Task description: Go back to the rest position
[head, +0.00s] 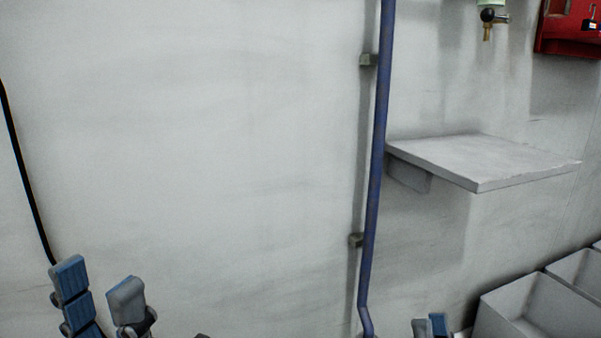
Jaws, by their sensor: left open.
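My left gripper (97,284) is at the bottom left of the head view, in front of the pale wall. Its two blue-and-grey fingers stand apart, with nothing between them. Only the fingertips of my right gripper (429,326) show at the bottom edge, right of the blue pipe. They look close together, and the rest of that gripper is below the picture, so I cannot tell whether it is open or shut.
A blue vertical pipe (376,150) runs down the pale wall (220,140). A bare grey shelf (485,160) juts out right of it. A tap (488,20) and a red box (568,28) are above. Grey bins (535,308) stand at the lower right. A black cable (25,175) hangs at left.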

